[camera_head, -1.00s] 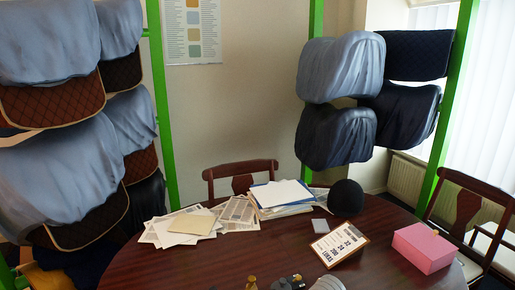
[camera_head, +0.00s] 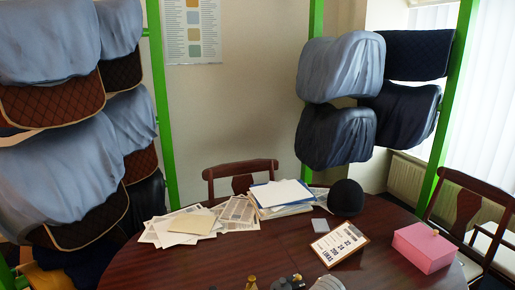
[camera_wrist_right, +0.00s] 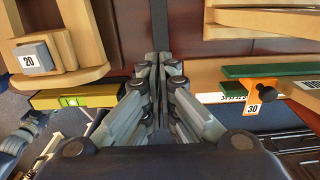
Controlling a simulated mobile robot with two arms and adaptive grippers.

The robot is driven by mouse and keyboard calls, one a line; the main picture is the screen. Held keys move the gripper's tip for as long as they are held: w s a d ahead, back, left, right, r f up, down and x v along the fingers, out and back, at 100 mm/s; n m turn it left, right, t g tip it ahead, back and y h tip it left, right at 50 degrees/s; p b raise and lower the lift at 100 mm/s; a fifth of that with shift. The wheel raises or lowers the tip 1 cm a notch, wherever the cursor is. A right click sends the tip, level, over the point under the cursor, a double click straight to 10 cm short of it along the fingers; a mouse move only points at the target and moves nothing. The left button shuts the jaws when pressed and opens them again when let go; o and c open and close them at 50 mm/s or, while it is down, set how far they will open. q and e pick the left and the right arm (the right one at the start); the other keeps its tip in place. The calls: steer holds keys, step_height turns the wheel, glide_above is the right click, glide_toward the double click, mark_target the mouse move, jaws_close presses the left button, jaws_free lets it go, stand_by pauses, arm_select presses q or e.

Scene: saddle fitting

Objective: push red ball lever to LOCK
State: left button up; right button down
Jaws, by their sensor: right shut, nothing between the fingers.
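My right gripper (camera_wrist_right: 158,62) is in the middle of the right wrist view, its fingers closed together with nothing between them. I cannot make out a red ball lever or a LOCK mark in any view. An orange piece marked 30 (camera_wrist_right: 259,97) with a black knob is to the right of the fingers, apart from them. A wooden block with a grey tag marked 20 (camera_wrist_right: 35,57) is to the left. My left gripper is not in view.
In the wrist view, a yellow level (camera_wrist_right: 80,98) lies left and a green bar (camera_wrist_right: 245,71) right. In the head view, the table (camera_head: 190,262) holds papers, a black helmet (camera_head: 347,197), a clipboard (camera_head: 339,243) and a pink box (camera_head: 423,248). Small items at its front edge are cut off.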

steer(key=shift+f+b, duration=0.4)
steer(key=shift+f, duration=0.1)
steer(key=shift+r, duration=0.35)
steer(key=shift+s+d+p, duration=0.1)
steer(key=shift+s+p, duration=0.05)
steer(key=shift+p, duration=0.2)
steer(key=shift+s+d+p, duration=0.25)
steer(key=shift+s+p, duration=0.1)
steer(key=shift+s, duration=0.25)
steer(key=shift+s, duration=0.25)
steer(key=shift+s+d+p, duration=0.2)
steer(key=shift+s+p, duration=0.25)
steer(key=shift+s, duration=0.05)
steer(key=shift+s+d, duration=0.1)
steer(key=shift+s, duration=0.1)
steer(key=shift+s+d+p, duration=0.2)
steer(key=shift+s+p, duration=0.25)
steer(key=shift+s, duration=0.15)
steer(key=shift+s+d+p, duration=0.3)
steer(key=shift+s+p, duration=0.1)
steer(key=shift+s, duration=0.35)
steer(key=shift+s+d+p, duration=0.25)
steer(key=shift+s+p, duration=0.1)
steer(key=shift+s, duration=0.4)
